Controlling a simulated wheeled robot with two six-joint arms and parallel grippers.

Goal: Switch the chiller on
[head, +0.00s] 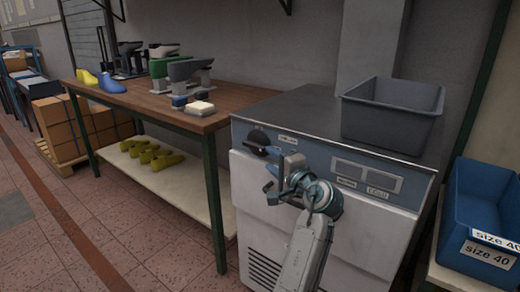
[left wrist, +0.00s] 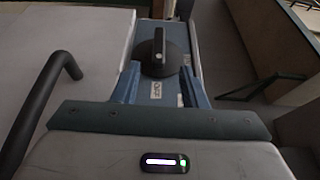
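The chiller (head: 330,195) is a white cabinet with a blue-grey control panel and a dark top. Its black rotary knob (head: 258,138) is at the left end of the panel. My left gripper (head: 272,172) is in front of the panel, just below and right of the knob in the head view. My right gripper is in neither view.
A grey bin (head: 393,112) stands on the chiller. A blue size 40 bin (head: 485,215) is at right. A wooden workbench (head: 235,97) with tools and shoe lasts stands at left. The floor in front is clear.

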